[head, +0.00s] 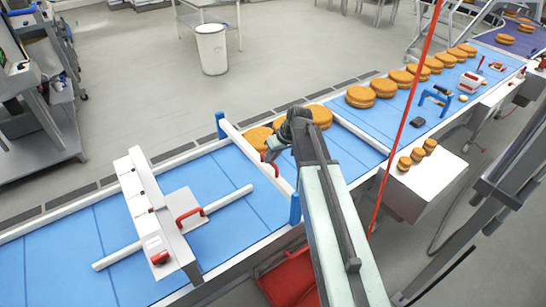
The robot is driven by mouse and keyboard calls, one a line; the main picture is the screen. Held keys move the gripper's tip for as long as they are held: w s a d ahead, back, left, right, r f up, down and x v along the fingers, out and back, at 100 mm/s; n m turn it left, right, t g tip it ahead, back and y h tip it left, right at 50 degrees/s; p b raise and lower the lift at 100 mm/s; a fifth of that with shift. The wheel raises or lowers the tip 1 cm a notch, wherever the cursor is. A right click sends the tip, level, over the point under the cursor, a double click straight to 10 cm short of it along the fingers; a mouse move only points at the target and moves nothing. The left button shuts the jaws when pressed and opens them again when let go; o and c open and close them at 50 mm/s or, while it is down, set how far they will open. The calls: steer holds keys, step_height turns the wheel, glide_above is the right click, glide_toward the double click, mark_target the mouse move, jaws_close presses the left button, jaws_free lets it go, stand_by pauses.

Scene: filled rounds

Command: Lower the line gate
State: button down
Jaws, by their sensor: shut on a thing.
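The line gate is a white bar (239,144) between two blue end posts, lying across the blue conveyor belt (225,171). My gripper (271,154) is at the bar's middle, shut on what seems to be the gate's red handle (267,157). Filled rounds (258,138) sit on the belt just behind the gate, partly hidden by my arm. I cannot tell how high the bar stands above the belt.
A white machine (150,208) with a red handle (190,217) spans the belt at the left. More filled rounds (360,97) line the belt toward the far right. A red bin (288,278) is below the front edge. A thin red pole rises right of my arm.

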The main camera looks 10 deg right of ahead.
mark_target(272, 177)
steer(key=shift+d, duration=0.1)
step_height(272, 177, down, 12)
steer(key=b, duration=1.1)
steer(key=shift+s+r+b, duration=0.1)
steer(key=shift+r+b, duration=0.05)
steer(key=shift+b, duration=0.25)
steer(key=shift+r, duration=0.1)
steer(key=c, duration=1.4)
jaws_free()
steer(key=p+v, duration=0.7)
steer(key=shift+d+r, duration=0.2)
steer(key=shift+r, duration=0.15)
